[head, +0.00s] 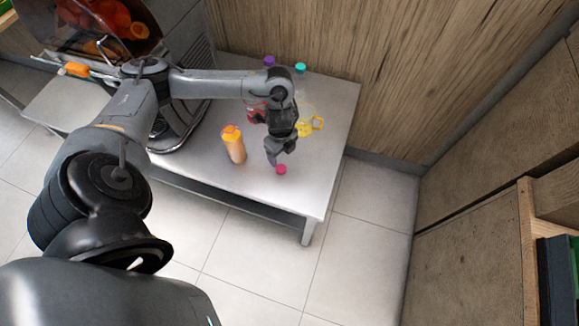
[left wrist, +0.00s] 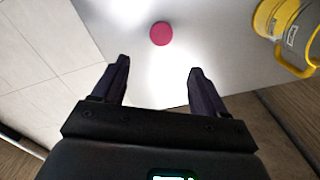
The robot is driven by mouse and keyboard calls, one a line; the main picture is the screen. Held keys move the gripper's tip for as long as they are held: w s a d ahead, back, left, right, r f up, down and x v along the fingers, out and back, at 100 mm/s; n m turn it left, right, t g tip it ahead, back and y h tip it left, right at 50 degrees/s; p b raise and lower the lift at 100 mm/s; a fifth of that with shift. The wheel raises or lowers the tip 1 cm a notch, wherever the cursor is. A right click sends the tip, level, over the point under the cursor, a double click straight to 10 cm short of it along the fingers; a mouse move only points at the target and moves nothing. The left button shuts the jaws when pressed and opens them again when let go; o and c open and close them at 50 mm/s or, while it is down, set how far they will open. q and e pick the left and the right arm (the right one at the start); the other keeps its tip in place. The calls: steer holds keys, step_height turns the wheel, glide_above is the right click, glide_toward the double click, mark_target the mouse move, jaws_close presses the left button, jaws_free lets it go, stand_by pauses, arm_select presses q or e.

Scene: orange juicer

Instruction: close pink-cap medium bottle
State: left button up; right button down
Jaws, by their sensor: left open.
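A round pink cap (head: 281,169) lies flat on the metal table near its front edge. It also shows in the left wrist view (left wrist: 161,34), ahead of the fingers. My left gripper (head: 275,158) points down just above and beside the cap. Its fingers (left wrist: 158,82) are apart with nothing between them. A filled orange bottle with an orange top (head: 234,145) stands left of the gripper. A yellow-handled container (head: 306,127) is to the right, partly hidden by my arm. I cannot tell which container the pink cap fits. My right gripper is not in view.
A purple cap (head: 268,61) and a teal cap (head: 300,68) are at the table's back. A red item (head: 256,113) is partly hidden behind my arm. The juicer (head: 185,110) stands at the left. The table's front right (head: 310,185) is clear, beside a wooden wall (head: 400,80).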

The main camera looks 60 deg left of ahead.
arm_select(q)
steer(key=shift+s, duration=0.15)
steer(key=b, duration=0.2)
glide_above(281, 168)
steer(key=f, duration=0.4)
steer(key=shift+d+f, duration=0.3)
steer(key=shift+d, duration=0.1)
steer(key=shift+f, duration=0.55)
steer(key=f, duration=0.1)
steer(key=f+b, duration=0.1)
steer(key=f, duration=0.2)
steer(key=shift+a+f+b, duration=0.2)
steer(key=shift+a+b, duration=0.1)
steer(key=shift+a, duration=0.1)
steer(key=shift+f, duration=0.4)
